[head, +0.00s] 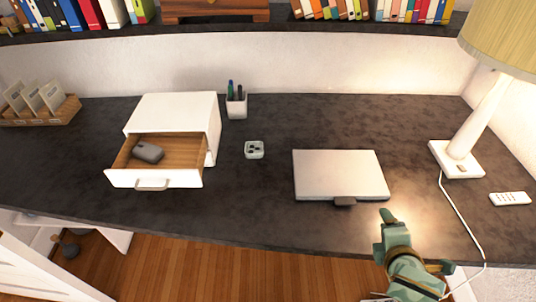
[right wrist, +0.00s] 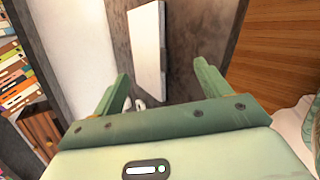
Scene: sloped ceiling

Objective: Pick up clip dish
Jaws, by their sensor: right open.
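The clip dish (head: 254,150) is a small, pale square dish with dark bits in it. It sits on the dark desk in the head view, between the open drawer and the laptop. My right gripper (head: 395,228) is at the desk's front edge, right of and nearer than the dish, well apart from it. In the right wrist view my right gripper (right wrist: 163,72) has its two green fingers spread, with nothing held between them. I cannot make out the dish in that view. My left gripper is not in view.
A closed silver laptop (head: 340,174) lies between my right gripper and the dish; a white drawer unit (head: 173,112) stands left, its drawer open with a dark object (head: 148,151) inside. A pen cup (head: 236,103) is behind the dish. A lamp (head: 460,158) and cord are right.

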